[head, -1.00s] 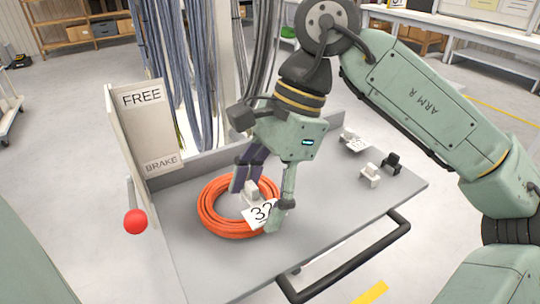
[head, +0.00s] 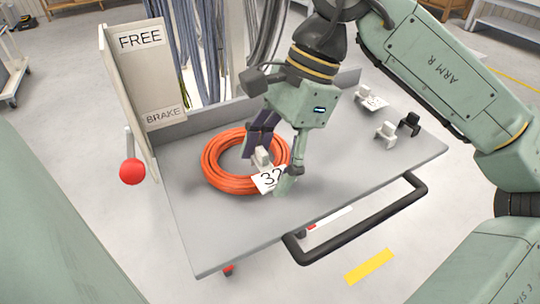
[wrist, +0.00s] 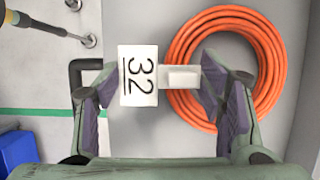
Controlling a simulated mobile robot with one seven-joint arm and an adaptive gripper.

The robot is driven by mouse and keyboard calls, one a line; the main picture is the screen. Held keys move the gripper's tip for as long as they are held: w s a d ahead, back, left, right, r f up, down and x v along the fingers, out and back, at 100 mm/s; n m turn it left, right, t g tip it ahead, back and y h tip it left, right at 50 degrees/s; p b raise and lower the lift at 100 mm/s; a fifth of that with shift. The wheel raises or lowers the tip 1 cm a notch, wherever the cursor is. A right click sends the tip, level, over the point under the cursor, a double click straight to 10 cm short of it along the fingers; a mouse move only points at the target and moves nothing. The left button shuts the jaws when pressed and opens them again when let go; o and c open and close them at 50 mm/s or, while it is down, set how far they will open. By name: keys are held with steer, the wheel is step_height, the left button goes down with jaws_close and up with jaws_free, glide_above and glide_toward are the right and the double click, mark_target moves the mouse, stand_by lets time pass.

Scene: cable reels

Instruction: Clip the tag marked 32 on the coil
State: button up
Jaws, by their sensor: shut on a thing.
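The coil (head: 214,174) is a bundle of orange cable lying flat on the grey cart top; it also shows in the wrist view (wrist: 268,75). My gripper (head: 271,168) is shut on the tag marked 32 (head: 269,181), a white plate with a pale clip block (head: 262,157). In the wrist view the tag (wrist: 138,76) and its clip block (wrist: 181,77) lie between my two fingers (wrist: 160,90). The clip block overlaps the coil's near right side in the head view, the number plate pointing outward. I cannot tell whether the clip touches the cable.
Another white tag (head: 373,101), a white clip (head: 386,133) and a black clip (head: 409,123) stand at the cart's right. A FREE/BRAKE panel (head: 143,80) and a red-knobbed lever (head: 132,171) are at left. A black handle (head: 360,225) runs along the near edge.

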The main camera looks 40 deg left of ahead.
steer(key=shift+f+b, duration=0.55)
steer(key=shift+f, duration=0.05)
stand_by(1.3)
steer(key=shift+f+b, duration=0.3)
steer(key=shift+f+b, duration=0.7)
steer(key=shift+f, duration=0.2)
steer(key=shift+c, duration=0.5)
stand_by(0.3)
steer(key=o, duration=1.2)
steer(key=shift+r, duration=0.1)
steer(key=shift+o, duration=0.6)
steer(key=shift+o, duration=1.2)
steer(key=shift+r, duration=0.15)
steer(key=shift+r+p, duration=2.65)
steer(key=shift+r, duration=0.75)
